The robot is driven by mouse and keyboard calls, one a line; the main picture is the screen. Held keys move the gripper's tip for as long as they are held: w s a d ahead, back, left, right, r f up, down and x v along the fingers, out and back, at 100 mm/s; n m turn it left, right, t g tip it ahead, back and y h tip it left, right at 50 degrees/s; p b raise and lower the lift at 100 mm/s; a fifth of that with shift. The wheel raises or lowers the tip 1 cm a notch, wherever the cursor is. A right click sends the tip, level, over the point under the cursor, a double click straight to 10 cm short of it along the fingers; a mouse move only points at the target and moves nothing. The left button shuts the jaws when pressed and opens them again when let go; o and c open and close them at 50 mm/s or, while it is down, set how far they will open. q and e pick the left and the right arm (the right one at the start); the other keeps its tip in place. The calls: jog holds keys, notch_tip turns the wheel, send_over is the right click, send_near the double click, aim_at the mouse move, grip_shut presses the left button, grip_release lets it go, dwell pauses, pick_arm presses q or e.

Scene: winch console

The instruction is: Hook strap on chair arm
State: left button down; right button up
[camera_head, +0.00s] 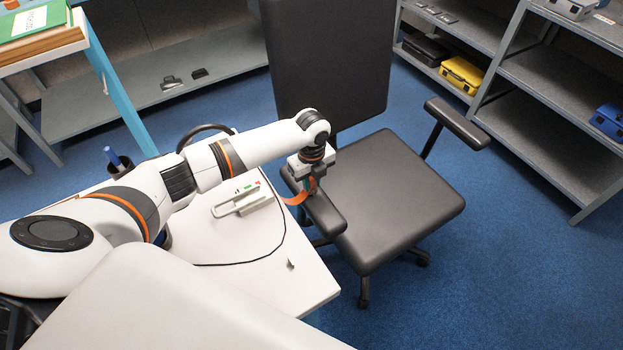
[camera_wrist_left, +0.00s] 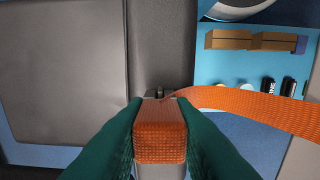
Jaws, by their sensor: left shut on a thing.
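The orange strap (camera_head: 298,198) hangs from my left gripper (camera_head: 308,183) by the black office chair's near arm (camera_head: 326,216). In the left wrist view, the gripper's green fingers (camera_wrist_left: 160,125) are shut on a folded orange end of the strap (camera_wrist_left: 160,142), and the band (camera_wrist_left: 262,108) runs off to the right. The near chair arm (camera_wrist_left: 161,45) lies just beyond the fingertips, beside the seat (camera_wrist_left: 62,70). A small dark piece (camera_wrist_left: 159,92) shows at the strap's end. I cannot tell whether the strap touches the arm. My right gripper is out of view.
A white table (camera_head: 285,265) with a white device (camera_head: 242,200) and a black cable stands left of the chair. The far chair arm (camera_head: 457,124) is clear. Grey shelves (camera_head: 550,105) stand at the right. Blue floor is free at the lower right.

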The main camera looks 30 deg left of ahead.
pick_arm(q)
jog(key=shift+f, duration=0.25)
jog(key=c, duration=1.1)
grip_release()
jog(key=shift+c, duration=0.2)
notch_tip(320, 180, up, 12)
